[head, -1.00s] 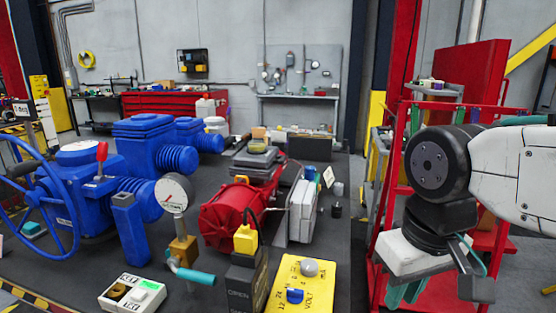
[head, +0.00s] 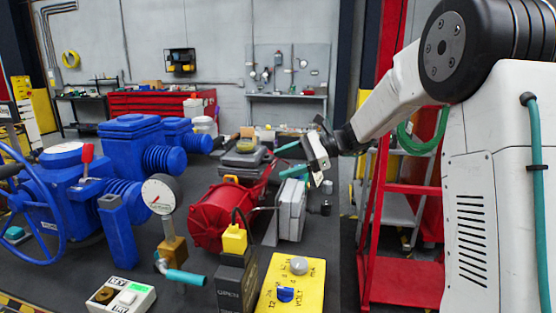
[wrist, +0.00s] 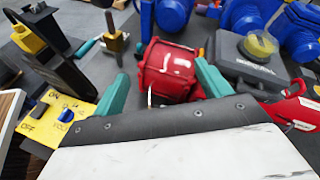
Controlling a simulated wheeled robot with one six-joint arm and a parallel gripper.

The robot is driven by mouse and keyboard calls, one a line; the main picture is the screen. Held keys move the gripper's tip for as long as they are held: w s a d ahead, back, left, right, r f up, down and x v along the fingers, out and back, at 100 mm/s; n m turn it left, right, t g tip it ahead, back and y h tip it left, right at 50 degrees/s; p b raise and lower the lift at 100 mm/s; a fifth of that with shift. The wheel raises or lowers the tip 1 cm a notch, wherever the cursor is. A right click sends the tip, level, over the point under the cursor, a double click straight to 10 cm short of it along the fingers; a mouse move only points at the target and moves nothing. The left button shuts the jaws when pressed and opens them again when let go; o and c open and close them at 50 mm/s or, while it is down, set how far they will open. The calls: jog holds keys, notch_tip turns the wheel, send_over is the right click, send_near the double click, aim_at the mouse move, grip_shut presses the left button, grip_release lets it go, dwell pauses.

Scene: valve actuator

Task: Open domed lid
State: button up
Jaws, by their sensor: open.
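A grey box (head: 240,163) stands on top of the unit with the red cylinder, with a round yellowish domed piece (head: 243,144) on it. In the wrist view the grey box (wrist: 243,67) and yellow dome (wrist: 260,44) are at the upper right, with a thin pale strip rising from the dome. I cannot tell whether the dome is seated or raised. My gripper (head: 292,160) is open and empty, to the right of the box and apart from it. Its teal fingertips (wrist: 163,85) frame the red cylinder (wrist: 168,72) in the wrist view.
Blue valve bodies (head: 140,150) and a handwheel fill the left. A gauge (head: 159,195), a yellow panel (head: 290,285) and a dark box with a yellow top (head: 236,278) stand in front. A grey-white case (head: 292,208) is below my gripper. A red frame (head: 385,130) stands right.

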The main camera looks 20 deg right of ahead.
aim_at(274, 158)
jog(key=w+d+f+m+t, duration=0.1)
jog(key=w+d+m, duration=0.1)
jog(key=w+d, duration=0.1)
jog(key=w+d+f+m+t+y, duration=0.1)
jog(key=w+d+f+m+t, duration=0.1)
jog(key=w, duration=0.3)
jog(key=w+d+f+m+t+y, duration=0.1)
jog(key=w+d+f+m+t, duration=0.1)
jog(key=w+d, duration=0.2)
jog(key=shift+w+d+f+m, duration=0.1)
jog(key=shift+d+m, duration=0.1)
jog(key=shift+m, duration=0.1)
jog(key=shift+w, duration=0.25)
jog(key=x, duration=0.7)
jog(key=shift+w+a, duration=0.1)
jog(key=shift+a, duration=0.1)
jog(key=c, duration=1.4)
